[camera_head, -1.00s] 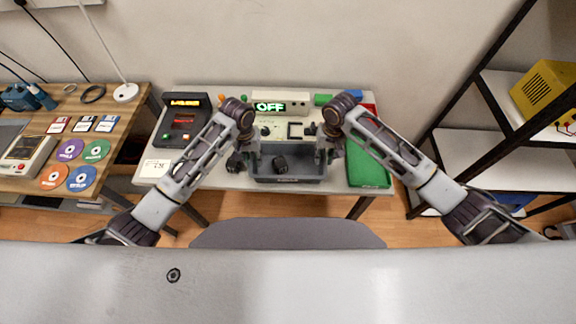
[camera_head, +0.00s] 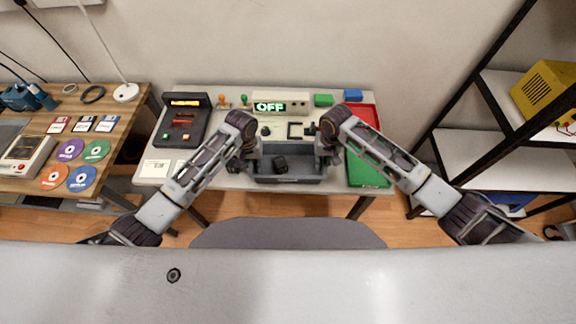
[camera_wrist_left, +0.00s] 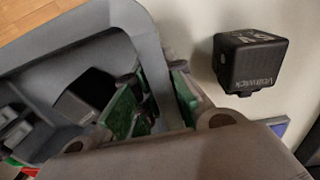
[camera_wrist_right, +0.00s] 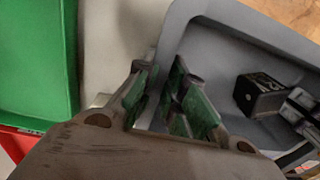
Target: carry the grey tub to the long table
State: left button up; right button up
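The grey tub (camera_head: 290,179) stands on the white table (camera_head: 222,181), with a black cube (camera_head: 281,163) and other dark parts inside. My left gripper (camera_wrist_left: 156,103) is at the tub's left wall, its green pads apart on either side of the rim. My right gripper (camera_wrist_right: 166,103) is at the right wall, pads also apart with the rim between them. I see no firm pinch on either side. Which table is the long table, I cannot tell; a wooden table (camera_head: 118,99) is at the left.
Another black cube (camera_wrist_left: 250,62) lies just outside the tub's left wall. A green tray (camera_head: 368,174) is close to its right. A device with an OFF display (camera_head: 290,96) stands behind. A dark terminal (camera_head: 182,120) is at left, black-framed shelving (camera_head: 480,150) at right.

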aim_at(254, 161)
pick_arm(q)
grip_shut()
pick_arm(e)
grip_shut()
